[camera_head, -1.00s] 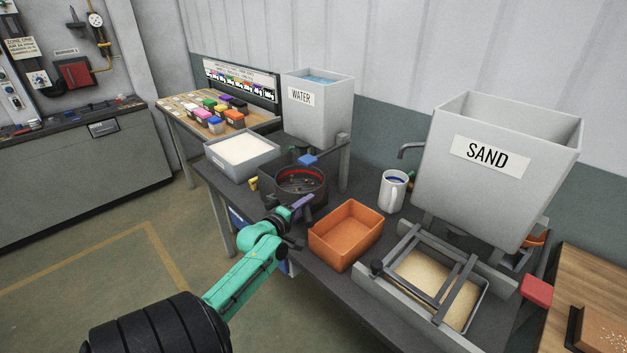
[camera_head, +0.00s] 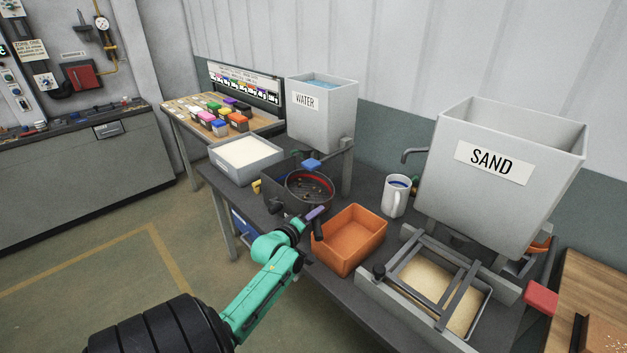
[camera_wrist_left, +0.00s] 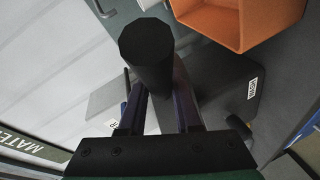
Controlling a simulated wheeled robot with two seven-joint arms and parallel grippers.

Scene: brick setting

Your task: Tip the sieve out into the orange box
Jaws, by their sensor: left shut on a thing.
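The sieve (camera_head: 309,187) is a round dark pan with a red ring inside and a few small dark bits on its mesh. It is at the dark box (camera_head: 284,196), left of the orange box; whether it touches that box is unclear. My left gripper (camera_head: 315,214) is shut on the sieve's black handle, a thick cylinder (camera_wrist_left: 147,52) between the fingers (camera_wrist_left: 160,105) in the left wrist view. The orange box (camera_head: 340,262) stands open on the bench, just right of the gripper, and looks empty. It also shows in the left wrist view (camera_wrist_left: 225,25). My right gripper is out of view.
A white mug (camera_head: 396,198) stands behind the orange box. A grey frame over a sand tray (camera_head: 485,300) and the SAND hopper (camera_head: 480,200) are at right. The WATER tank (camera_head: 320,125) and a tray of white material (camera_head: 225,170) are behind the sieve.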

